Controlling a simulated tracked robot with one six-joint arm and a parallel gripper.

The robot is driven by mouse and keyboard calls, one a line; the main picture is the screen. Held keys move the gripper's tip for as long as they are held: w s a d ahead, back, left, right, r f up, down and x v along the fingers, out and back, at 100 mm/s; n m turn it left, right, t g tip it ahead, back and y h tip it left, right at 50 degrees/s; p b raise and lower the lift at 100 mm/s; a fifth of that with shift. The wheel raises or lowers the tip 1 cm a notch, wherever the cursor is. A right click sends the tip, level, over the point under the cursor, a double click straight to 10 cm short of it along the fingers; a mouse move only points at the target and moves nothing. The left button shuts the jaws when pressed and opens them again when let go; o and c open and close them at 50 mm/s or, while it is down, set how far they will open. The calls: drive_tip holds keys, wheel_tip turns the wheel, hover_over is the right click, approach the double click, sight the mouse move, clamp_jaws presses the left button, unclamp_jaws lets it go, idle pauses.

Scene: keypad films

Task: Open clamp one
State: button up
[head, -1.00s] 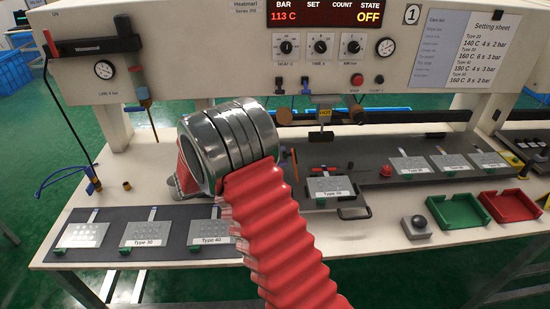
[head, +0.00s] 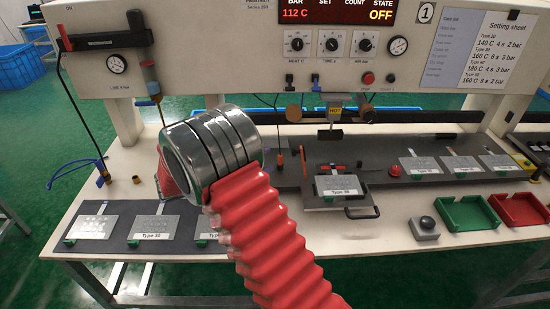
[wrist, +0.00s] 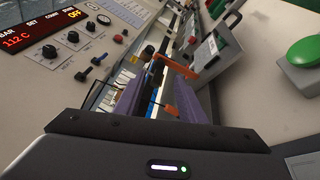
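I cannot tell which is clamp one. In the wrist view an orange lever (wrist: 178,67) with a black knob lies just beyond my fingertips. My gripper (wrist: 160,90) has two purple fingers standing apart, with a gap between them and nothing clearly held. In the head view the fingers are hidden behind my red sleeved arm and metal wrist.
The press head (head: 335,112) hangs above and behind the fixture. Labelled plates lie on dark mats at left and right.

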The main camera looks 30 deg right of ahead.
drive_tip(key=a, duration=0.6)
drive_tip(key=shift+w+a, duration=0.15)
drive_tip(key=shift+a, duration=0.05)
